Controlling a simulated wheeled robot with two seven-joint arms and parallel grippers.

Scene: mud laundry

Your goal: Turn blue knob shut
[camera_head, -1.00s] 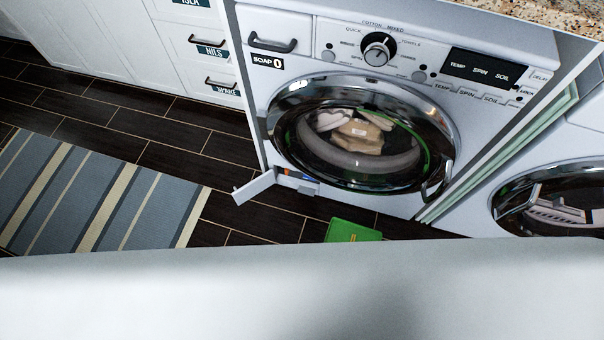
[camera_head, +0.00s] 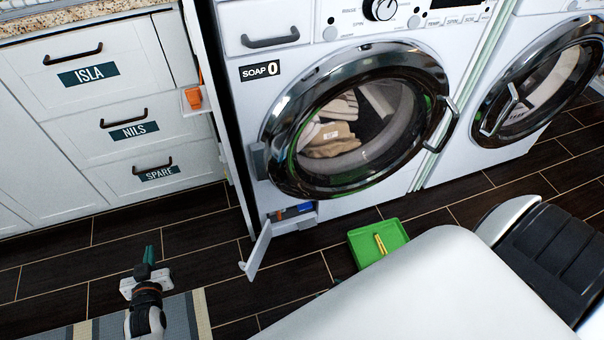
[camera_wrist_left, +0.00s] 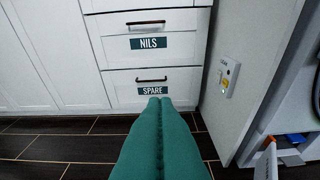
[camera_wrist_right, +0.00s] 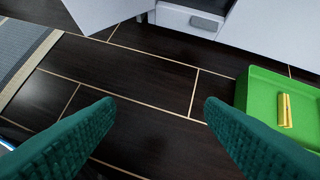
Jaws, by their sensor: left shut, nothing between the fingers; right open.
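The blue knob (camera_head: 306,207) shows as a small blue part inside the open hatch low on the front washer. In the left wrist view a blue part (camera_wrist_left: 296,138) shows at the right edge. The hatch door (camera_head: 256,251) hangs open to the left. An orange part (camera_head: 280,215) sits beside the blue one. My left gripper (camera_head: 151,255) is shut and empty, over the floor left of the hatch; its teal fingers (camera_wrist_left: 160,101) meet in its wrist view. My right gripper (camera_wrist_right: 158,104) is open and empty above the dark floor, mostly hidden in the head view.
A green tray (camera_head: 362,250) with a yellow stick (camera_head: 380,243) lies on the floor before the washer (camera_head: 235,110). White drawers (camera_head: 110,85) stand at left, a striped rug (camera_head: 190,310) at lower left. A second washer (camera_head: 520,155) stands at right.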

